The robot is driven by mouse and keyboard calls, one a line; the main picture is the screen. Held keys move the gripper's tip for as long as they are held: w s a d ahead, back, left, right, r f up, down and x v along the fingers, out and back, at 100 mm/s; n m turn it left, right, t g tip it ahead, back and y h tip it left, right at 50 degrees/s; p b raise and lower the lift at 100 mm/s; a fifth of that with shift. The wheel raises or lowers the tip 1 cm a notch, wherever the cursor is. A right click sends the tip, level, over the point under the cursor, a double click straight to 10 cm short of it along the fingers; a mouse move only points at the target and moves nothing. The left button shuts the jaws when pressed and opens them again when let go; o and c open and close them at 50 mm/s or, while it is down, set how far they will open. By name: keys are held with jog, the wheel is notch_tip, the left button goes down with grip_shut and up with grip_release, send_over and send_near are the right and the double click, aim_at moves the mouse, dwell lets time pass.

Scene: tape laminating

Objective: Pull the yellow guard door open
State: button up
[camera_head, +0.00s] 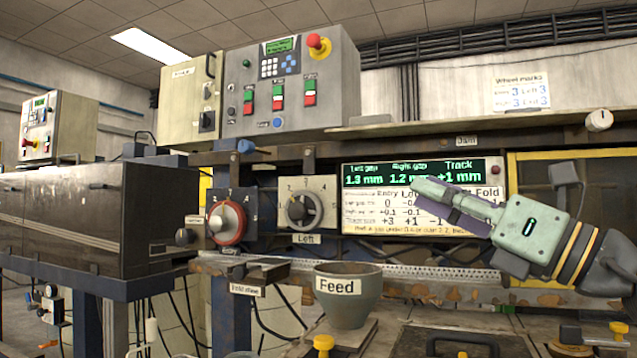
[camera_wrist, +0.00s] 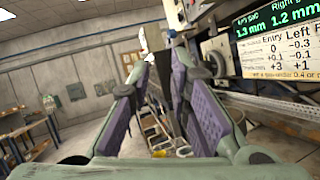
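The yellow guard door (camera_head: 600,154) shows at the right of the head view as a yellow frame around a dark panel. My wrist and gripper cover much of its lower part, and its handle cannot be made out. My gripper (camera_head: 424,191) is in front of the machine, pointing left across the display panel, with its fingers left of the door. In the wrist view my gripper (camera_wrist: 161,66) has its two purple-padded fingers apart with nothing between them. The door does not show clearly in the wrist view.
A green-lit display (camera_head: 423,175) stands behind my gripper. Left of it are two dials (camera_head: 228,217) (camera_head: 305,210) on plates. A Feed bowl (camera_head: 347,296) sits on the bench below. A shelf edge (camera_head: 480,128) runs above. The wrist view shows open floor at left.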

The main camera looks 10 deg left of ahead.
jog(key=s+a+n+g+y+p, duration=0.1)
jog(key=s+a+n+g+y, duration=0.3)
jog(key=a+g, duration=0.7)
jog(key=shift+s+a+r+g+y, duration=0.4)
jog(key=shift+s+a+y, duration=0.6)
jog(key=shift+y, duration=0.2)
